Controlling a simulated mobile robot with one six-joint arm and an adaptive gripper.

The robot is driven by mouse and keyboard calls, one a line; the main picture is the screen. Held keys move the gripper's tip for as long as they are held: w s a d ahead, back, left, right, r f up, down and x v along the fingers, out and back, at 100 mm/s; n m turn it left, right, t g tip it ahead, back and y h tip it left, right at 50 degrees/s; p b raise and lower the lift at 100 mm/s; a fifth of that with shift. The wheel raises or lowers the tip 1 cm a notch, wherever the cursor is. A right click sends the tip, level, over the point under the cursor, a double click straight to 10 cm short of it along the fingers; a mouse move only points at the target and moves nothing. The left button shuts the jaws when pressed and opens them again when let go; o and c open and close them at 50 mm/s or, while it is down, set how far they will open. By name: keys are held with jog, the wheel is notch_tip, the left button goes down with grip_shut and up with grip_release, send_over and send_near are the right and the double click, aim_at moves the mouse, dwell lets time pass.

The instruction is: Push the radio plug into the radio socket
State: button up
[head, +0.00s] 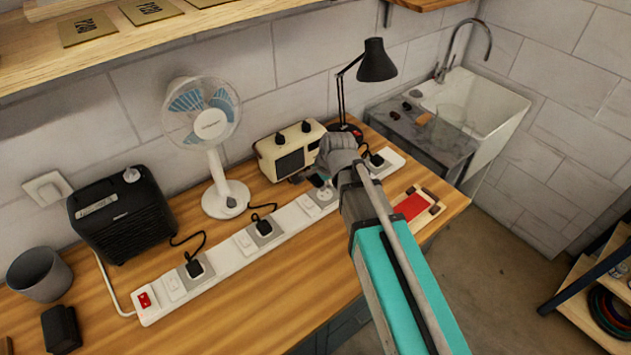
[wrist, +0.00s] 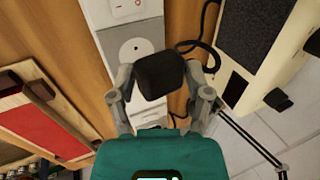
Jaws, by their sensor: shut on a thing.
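My gripper (wrist: 160,78) is shut on the black radio plug (wrist: 160,72), one finger on each side of it. The plug's cord (wrist: 208,28) loops away to the right in the wrist view. The radio socket (wrist: 132,47) is a grey plate with a dark hole on the white power strip. It shows beside and partly behind the plug, whose body lies off to one side of the hole. The socket also shows in the head view (head: 325,194), just below my gripper. The plug's pins are hidden, and the gap to the strip is hard to judge.
The cream radio (head: 290,152) stands behind the strip. Other black plugs sit in the strip (head: 218,263), including the lamp's plug (head: 376,159) to the right. A white fan (head: 212,125), black heater (head: 122,215), black lamp (head: 376,62) and red-topped item (head: 411,206) stand nearby.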

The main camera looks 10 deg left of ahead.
aim_at(325, 195)
jog(key=shift+w+d+f+t+y+b, duration=0.2)
jog(key=shift+w+d+f+y+b, duration=0.15)
jog(key=shift+w+b, duration=0.2)
jog(key=shift+w+d+f+t+y+b, duration=0.2)
jog(key=shift+w+d+f+y+b, duration=0.15)
jog(key=shift+w, duration=0.2)
jog(key=shift+r, duration=0.1)
jog(key=shift+s+d+f, duration=0.2)
jog(key=shift+s+d, duration=0.05)
jog(key=shift+s, duration=0.05)
dwell(0.4)
jog(key=shift+s+f+b, duration=0.1)
jog(key=shift+f+b, duration=1.85)
jog(key=shift+b, duration=0.25)
dwell(1.4)
jog(key=o, duration=1.2)
jog(key=shift+r, duration=0.1)
jog(key=shift+r+p, duration=3.2)
jog(key=shift+p, duration=0.1)
